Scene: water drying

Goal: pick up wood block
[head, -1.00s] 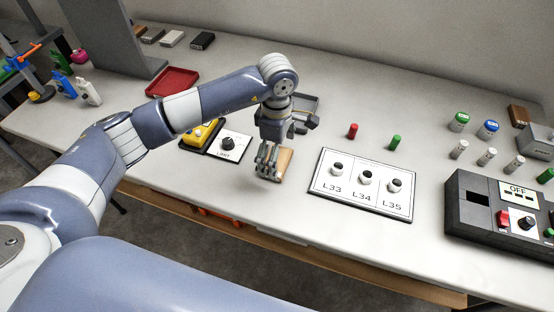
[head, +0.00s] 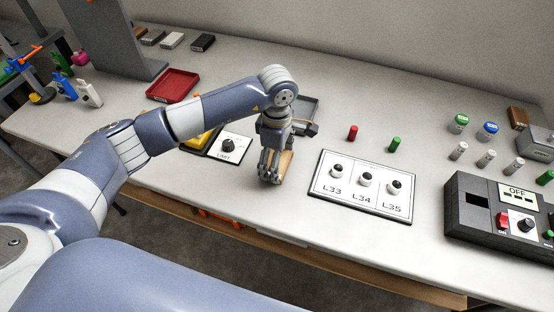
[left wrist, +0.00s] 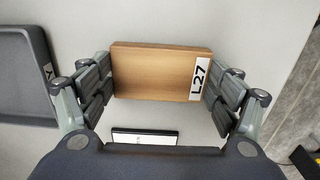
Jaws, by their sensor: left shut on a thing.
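The wood block (left wrist: 155,72) is light brown with a white label reading L27 at its right end in the left wrist view. In the head view the wood block (head: 287,164) shows only partly behind the fingers. My left gripper (head: 270,178) is shut on it, low over the front part of the table. In the left wrist view the fingers of my left gripper (left wrist: 160,84) press the block's two short ends. I cannot tell whether the block still touches the table. My right gripper is not in view.
A white panel (head: 330,192) marked L33, L34 and L35 lies right of the gripper. A grey tray (left wrist: 22,75) is close by. A dark device (head: 475,221) stands at far right.

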